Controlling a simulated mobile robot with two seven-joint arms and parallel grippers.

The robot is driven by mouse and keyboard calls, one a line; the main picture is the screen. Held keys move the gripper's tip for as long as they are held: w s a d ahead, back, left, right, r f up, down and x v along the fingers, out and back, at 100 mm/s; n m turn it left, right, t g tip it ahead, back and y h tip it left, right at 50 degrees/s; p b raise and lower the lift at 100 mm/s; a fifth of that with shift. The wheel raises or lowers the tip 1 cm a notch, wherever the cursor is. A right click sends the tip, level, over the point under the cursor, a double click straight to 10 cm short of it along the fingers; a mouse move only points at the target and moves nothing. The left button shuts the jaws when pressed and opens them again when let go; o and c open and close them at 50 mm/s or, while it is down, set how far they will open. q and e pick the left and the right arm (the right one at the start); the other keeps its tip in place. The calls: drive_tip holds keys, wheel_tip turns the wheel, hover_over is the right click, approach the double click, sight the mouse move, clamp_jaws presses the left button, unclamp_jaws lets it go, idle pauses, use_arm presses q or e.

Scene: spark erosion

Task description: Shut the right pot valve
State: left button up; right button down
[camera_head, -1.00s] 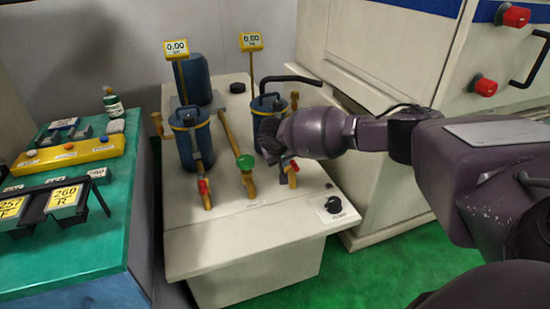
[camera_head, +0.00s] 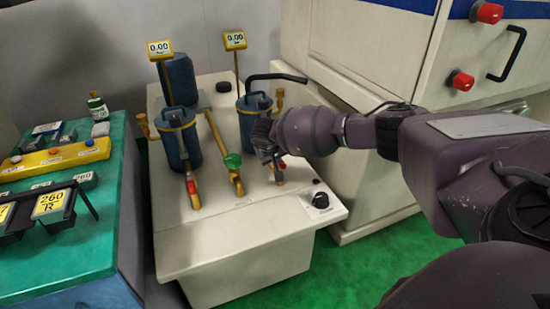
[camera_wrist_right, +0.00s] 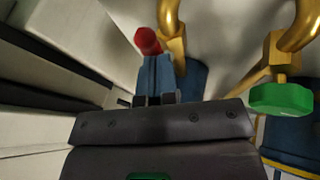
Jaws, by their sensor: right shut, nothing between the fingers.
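The right pot (camera_head: 252,122) is a blue cylinder with yellow bands on the white bench. The right pot valve has a red handle (camera_head: 283,165) on brass pipework at its front. My right gripper (camera_head: 278,176) is at this valve, and its wrist hides part of the pot and pipe. In the right wrist view, the shut fingers (camera_wrist_right: 156,68) point at the red handle (camera_wrist_right: 148,40). Their tips are close to it; I cannot tell whether they touch. Nothing shows between them. My left gripper is out of view.
The left pot (camera_head: 179,140) has its own red-handled valve (camera_head: 191,187). A black dial (camera_head: 320,200) is at the bench's right front. A green table (camera_head: 90,240) stands left.

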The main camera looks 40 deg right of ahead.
use_arm(q)
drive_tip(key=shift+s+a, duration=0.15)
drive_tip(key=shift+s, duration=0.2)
drive_tip(key=shift+p, duration=0.35)
use_arm(e)
drive_tip(key=shift+d, duration=0.1)
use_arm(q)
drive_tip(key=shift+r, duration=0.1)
use_arm(e)
drive_tip(key=shift+s, duration=0.1)
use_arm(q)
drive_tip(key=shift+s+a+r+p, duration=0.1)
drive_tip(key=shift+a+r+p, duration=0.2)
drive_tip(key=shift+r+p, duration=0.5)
use_arm(e)
drive_tip(key=shift+s+d+n, duration=0.1)
drive_tip(key=shift+d+n, duration=0.15)
drive_tip(key=shift+n, duration=0.35)
